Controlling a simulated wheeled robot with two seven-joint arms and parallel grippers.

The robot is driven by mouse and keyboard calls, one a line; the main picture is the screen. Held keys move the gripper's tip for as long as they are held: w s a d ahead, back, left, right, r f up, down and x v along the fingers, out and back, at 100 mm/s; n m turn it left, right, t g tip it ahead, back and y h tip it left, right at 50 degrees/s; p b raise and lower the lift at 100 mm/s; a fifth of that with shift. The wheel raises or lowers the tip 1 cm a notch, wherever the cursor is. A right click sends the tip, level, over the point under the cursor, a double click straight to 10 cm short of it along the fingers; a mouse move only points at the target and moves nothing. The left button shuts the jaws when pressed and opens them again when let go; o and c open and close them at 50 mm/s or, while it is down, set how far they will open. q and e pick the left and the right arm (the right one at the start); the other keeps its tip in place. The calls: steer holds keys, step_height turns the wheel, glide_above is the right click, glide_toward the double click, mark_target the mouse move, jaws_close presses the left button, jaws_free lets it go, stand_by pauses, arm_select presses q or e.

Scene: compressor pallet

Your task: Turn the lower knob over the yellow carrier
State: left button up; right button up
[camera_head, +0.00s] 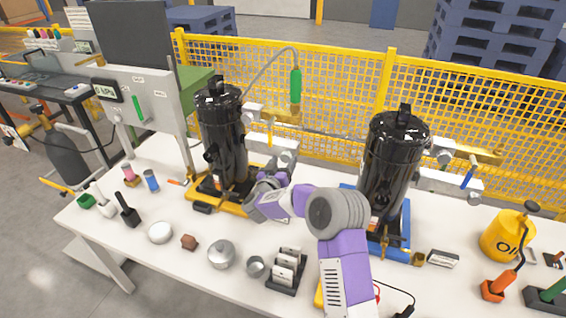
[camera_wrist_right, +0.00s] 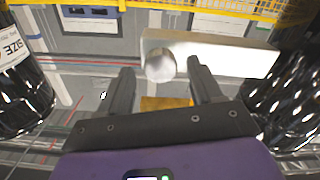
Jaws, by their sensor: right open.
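The yellow carrier (camera_head: 232,205) stands on the white table with a black compressor (camera_head: 222,135) upright on it. Beside the compressor, a pale lower block (camera_head: 284,144) carries a round silver lower knob (camera_head: 252,139) at its left end. In the right wrist view the knob (camera_wrist_right: 160,65) faces me, on the block (camera_wrist_right: 235,55). My right gripper (camera_head: 271,176) is below the block in the head view, its tips hard to make out. In the wrist view the right gripper (camera_wrist_right: 160,86) is open, its fingers on either side below the knob, with nothing held. My left gripper is not in view.
An upper fitting (camera_head: 281,115) with a green handle (camera_head: 295,85) is above the lower block. A second compressor (camera_head: 393,165) stands on a blue carrier (camera_head: 400,240) at right. Pots (camera_head: 221,254) and a card rack (camera_head: 287,270) are at the front. Yellow mesh fence (camera_head: 340,95) runs behind.

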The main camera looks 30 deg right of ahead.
steer(key=shift+w+d, duration=0.3)
steer(key=c, duration=1.1)
steer(key=shift+o, duration=0.2)
